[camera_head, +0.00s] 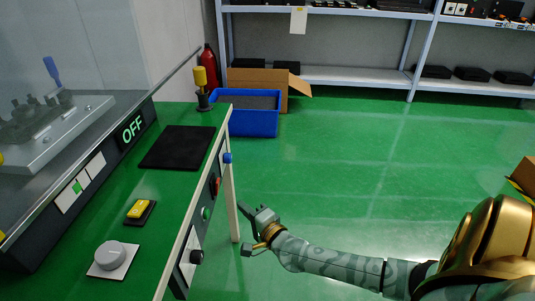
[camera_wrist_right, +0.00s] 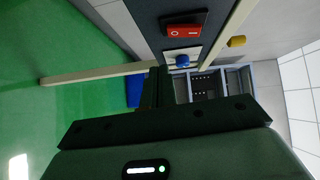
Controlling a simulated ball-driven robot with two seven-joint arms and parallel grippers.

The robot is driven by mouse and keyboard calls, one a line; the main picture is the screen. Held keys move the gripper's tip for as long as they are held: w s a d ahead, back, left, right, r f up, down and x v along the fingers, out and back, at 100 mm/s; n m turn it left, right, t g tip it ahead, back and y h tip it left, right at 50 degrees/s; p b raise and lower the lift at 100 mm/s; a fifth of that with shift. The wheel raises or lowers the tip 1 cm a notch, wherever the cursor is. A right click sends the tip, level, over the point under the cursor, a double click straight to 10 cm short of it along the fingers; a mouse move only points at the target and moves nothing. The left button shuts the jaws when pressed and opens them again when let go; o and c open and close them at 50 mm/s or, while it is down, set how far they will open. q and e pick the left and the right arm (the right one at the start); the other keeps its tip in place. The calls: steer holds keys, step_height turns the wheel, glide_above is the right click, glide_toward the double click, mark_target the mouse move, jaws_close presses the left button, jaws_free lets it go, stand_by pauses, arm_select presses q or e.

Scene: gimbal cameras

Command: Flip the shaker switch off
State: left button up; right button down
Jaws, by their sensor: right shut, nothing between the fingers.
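A red rocker switch (camera_wrist_right: 184,31) marked O and I sits in a dark plate at the top of the right wrist view. In the head view, a small red control (camera_head: 215,186) shows on the front panel of the green bench (camera_head: 160,185). A dark display (camera_head: 132,130) at the back of the bench reads OFF. A yellow switch (camera_head: 139,209) lies on the bench top. My right gripper (camera_head: 244,210) is to the right of the panel, apart from it. Its fingers (camera_wrist_right: 155,88) are shut and empty, below the red rocker in the wrist view. My left gripper is out of view.
The panel also carries a blue button (camera_head: 227,158), a green button (camera_head: 206,213) and a black knob (camera_head: 196,257). A grey dial (camera_head: 110,255) and a black mat (camera_head: 178,147) are on the bench. A blue bin (camera_head: 247,121) stands behind.

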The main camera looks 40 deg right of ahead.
steer(key=s+p, duration=0.1)
steer(key=s, duration=0.6)
steer(key=shift+s+a+f, duration=0.25)
steer(key=shift+f, duration=0.1)
